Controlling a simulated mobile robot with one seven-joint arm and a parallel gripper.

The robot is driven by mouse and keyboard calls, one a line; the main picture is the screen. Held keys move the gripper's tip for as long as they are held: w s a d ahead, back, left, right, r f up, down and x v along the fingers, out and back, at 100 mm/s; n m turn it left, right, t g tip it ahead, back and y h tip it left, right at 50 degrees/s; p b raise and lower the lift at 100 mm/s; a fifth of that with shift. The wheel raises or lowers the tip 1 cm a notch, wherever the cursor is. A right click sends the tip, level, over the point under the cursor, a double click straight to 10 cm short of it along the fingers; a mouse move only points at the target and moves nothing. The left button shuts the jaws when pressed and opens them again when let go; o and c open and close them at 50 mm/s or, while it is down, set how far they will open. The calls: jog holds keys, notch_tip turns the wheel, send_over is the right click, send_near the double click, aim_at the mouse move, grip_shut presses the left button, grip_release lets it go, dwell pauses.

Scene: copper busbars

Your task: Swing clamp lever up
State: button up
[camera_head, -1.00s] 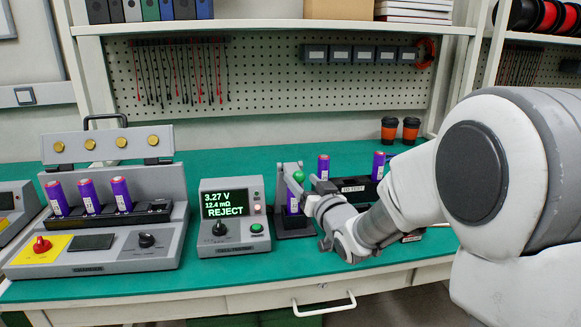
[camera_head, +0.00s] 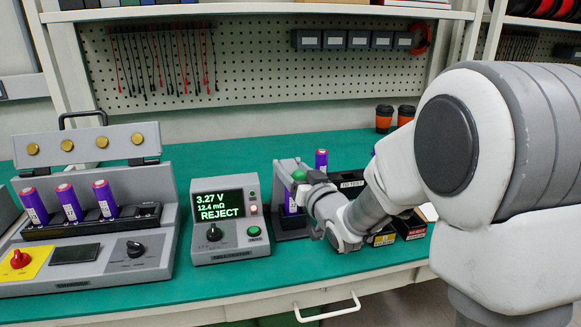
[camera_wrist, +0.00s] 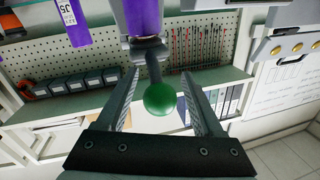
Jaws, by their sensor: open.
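The clamp lever is a dark rod (camera_wrist: 153,68) with a green ball knob (camera_wrist: 160,99). In the wrist view the knob is between the two fingers of my gripper (camera_wrist: 158,82), with gaps on both sides. My gripper is open. In the head view the green knob (camera_head: 299,175) shows at the grey clamp stand (camera_head: 286,170), with my gripper (camera_head: 308,186) just right of it. A purple cell (camera_head: 291,203) stands upright in the stand, partly hidden by my gripper. The cell also shows in the wrist view (camera_wrist: 140,18).
A tester (camera_head: 229,222) reading REJECT stands close left of the stand. A charger (camera_head: 90,240) with purple cells is further left. A tray marked TO TEST (camera_head: 352,184) and small bins (camera_head: 384,240) lie to the right, partly behind my arm. The green bench front is clear.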

dwell(0.3)
grip_shut()
dwell(1.3)
